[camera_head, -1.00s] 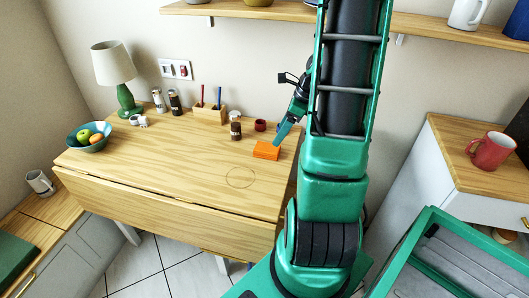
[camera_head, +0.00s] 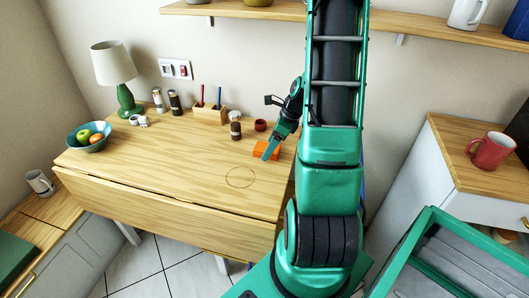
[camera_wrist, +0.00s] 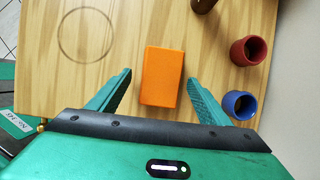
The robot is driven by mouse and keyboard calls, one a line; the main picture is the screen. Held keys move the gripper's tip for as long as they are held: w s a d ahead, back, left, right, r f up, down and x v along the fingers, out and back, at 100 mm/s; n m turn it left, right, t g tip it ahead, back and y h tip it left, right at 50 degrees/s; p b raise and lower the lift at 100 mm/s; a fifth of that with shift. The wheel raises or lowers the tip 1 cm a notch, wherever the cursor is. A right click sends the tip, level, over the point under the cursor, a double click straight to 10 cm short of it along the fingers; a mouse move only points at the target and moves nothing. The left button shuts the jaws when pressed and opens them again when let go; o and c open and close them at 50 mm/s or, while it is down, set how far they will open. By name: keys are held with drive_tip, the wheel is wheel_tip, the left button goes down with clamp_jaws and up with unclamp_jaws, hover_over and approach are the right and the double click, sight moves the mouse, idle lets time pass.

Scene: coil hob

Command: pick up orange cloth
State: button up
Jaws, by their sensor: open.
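The orange cloth (camera_wrist: 162,76) looks like a folded rectangular block lying flat on the wooden table (camera_wrist: 130,20). In the head view the cloth (camera_head: 260,148) is near the table's right end, partly hidden by my gripper (camera_head: 269,150). In the wrist view my gripper (camera_wrist: 160,88) is open, with one green finger on each side of the cloth. The left finger is nearer the cloth's lower left edge, and the right finger stands a little off its right side. Neither finger visibly touches the cloth. I cannot tell the height of the fingertips above the table.
A red cup (camera_wrist: 248,51) and a blue cup (camera_wrist: 240,104) stand right of the cloth in the wrist view. A brown-topped jar (camera_head: 235,127) and a wooden pen holder (camera_head: 210,113) stand behind. A ring mark (camera_head: 240,177) lies on clear table in front.

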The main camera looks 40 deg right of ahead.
drive_tip(key=shift+c, duration=0.6)
drive_tip(key=c, duration=1.1)
drive_tip(key=shift+r, duration=0.55)
drive_tip(key=r, duration=0.2)
drive_tip(key=a+r, duration=0.1)
drive_tip(key=shift+r, duration=0.35)
drive_tip(key=a+r, duration=0.6)
drive_tip(key=a, duration=0.4)
drive_tip(key=shift+s+a, duration=0.35)
drive_tip(key=shift+s, duration=0.05)
drive_tip(key=shift+r, duration=0.1)
